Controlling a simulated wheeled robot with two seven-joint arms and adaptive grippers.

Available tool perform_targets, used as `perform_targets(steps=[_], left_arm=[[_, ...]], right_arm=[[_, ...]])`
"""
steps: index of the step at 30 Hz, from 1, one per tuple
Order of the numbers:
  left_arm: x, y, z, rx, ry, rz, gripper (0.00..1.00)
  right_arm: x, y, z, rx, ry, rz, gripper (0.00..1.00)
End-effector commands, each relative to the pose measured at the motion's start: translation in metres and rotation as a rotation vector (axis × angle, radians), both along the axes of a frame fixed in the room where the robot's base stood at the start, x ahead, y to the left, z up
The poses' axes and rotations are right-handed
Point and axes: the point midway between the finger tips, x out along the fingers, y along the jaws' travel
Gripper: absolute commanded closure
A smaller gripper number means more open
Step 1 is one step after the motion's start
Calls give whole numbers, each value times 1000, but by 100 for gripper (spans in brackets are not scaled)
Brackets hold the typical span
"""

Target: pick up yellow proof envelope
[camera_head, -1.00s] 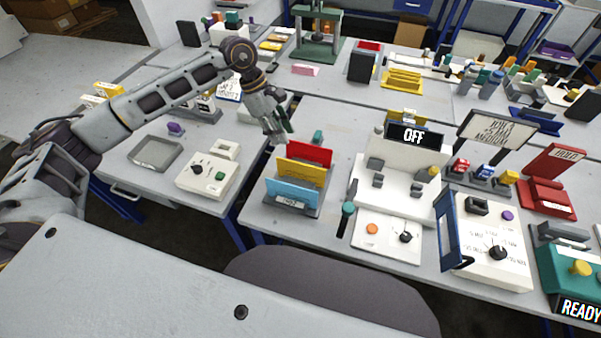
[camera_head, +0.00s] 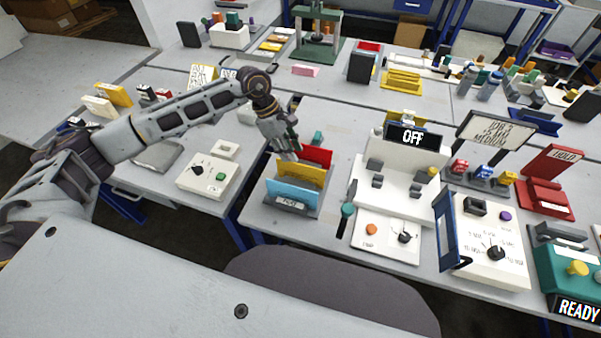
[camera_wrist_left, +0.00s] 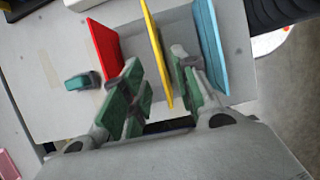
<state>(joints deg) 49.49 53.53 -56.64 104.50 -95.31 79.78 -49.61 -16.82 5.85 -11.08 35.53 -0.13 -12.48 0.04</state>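The yellow proof envelope (camera_head: 306,172) stands upright in a grey rack (camera_head: 322,209), between a red envelope (camera_head: 318,156) behind and a light-blue one (camera_head: 291,191) in front. My left gripper (camera_head: 288,156) is just above the rack, over the left part of the envelopes. In the left wrist view, the yellow envelope (camera_wrist_left: 158,50) shows between the two green-padded fingers of my open left gripper (camera_wrist_left: 158,62), with gaps visible beside it. The red envelope (camera_wrist_left: 104,45) lies outside one finger and the blue one (camera_wrist_left: 210,45) outside the other. My right gripper is not in view.
A white machine with an OFF display (camera_head: 413,136) stands right of the rack. A white control box (camera_head: 208,178) and a grey tray (camera_head: 157,156) are on the left table. A small teal object (camera_head: 318,138) is behind the rack.

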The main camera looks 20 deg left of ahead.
Motion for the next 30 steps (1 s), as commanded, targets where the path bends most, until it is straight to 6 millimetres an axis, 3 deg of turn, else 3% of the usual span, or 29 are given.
perform_targets(steps=[6,22,30], left_arm=[[0,-7,-16,0,0,0,71],[0,-12,-23,-2,1,0,71],[1,-27,-45,-2,2,-1,71]], right_arm=[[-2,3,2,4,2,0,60],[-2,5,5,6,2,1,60],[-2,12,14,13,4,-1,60]])
